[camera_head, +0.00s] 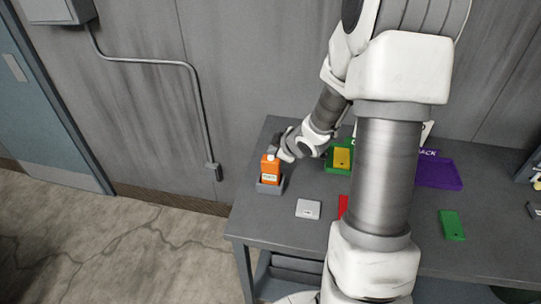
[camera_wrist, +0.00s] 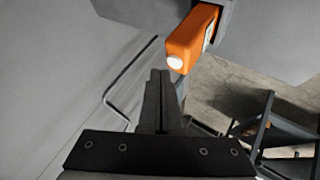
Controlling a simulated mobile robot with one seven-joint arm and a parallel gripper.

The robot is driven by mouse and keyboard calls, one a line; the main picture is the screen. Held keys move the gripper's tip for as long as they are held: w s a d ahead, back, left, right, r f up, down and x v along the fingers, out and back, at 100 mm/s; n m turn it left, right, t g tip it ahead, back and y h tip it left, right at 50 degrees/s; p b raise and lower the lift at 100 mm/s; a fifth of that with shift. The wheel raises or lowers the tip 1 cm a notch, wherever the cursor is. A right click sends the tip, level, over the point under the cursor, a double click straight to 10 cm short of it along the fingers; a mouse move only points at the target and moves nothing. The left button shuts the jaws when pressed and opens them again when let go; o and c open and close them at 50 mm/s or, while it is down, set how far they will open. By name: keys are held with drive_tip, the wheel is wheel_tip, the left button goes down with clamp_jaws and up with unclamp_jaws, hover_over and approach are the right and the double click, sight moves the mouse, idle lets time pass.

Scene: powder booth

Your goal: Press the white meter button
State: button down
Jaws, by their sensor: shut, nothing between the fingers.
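The orange meter (camera_head: 270,172) stands upright on a grey base (camera_head: 267,188) at the left end of the table. In the wrist view the meter (camera_wrist: 190,40) shows at the upper middle, with its round white button (camera_wrist: 175,62) facing the camera. My gripper (camera_wrist: 160,74) is shut and empty, its fingertips just left of the button in that view. I cannot tell whether they touch it. In the head view my gripper (camera_head: 277,153) is at the top of the meter and partly hides the button there.
A light grey flat piece (camera_head: 308,209) lies right of the meter. A green tray (camera_head: 331,168) holds a yellow block (camera_head: 342,158). A red piece (camera_head: 343,206) is partly hidden by my arm. A purple tray (camera_head: 440,177) and a green block (camera_head: 452,225) are farther right.

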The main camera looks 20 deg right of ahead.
wheel_tip(320, 180, up, 6)
drive_tip(key=p, duration=0.5)
drive_tip(key=shift+p, duration=0.35)
drive_tip(key=shift+r, duration=0.1)
drive_tip(key=s+a+r+m+g+h+b, duration=0.35)
drive_tip(key=s+r+m, duration=0.65)
drive_tip(key=s, duration=0.5)
drive_tip(key=s+a+r+y, duration=0.1)
drive_tip(key=s+a+r, duration=0.1)
drive_tip(key=s, duration=0.3)
drive_tip(key=s+a+r+y+b, duration=0.1)
drive_tip(key=s+a+r, duration=0.1)
drive_tip(key=s+a, duration=0.3)
drive_tip(key=shift+s+a+r+m, duration=0.25)
drive_tip(key=shift+s+r+m, duration=0.1)
drive_tip(key=shift+s, duration=0.25)
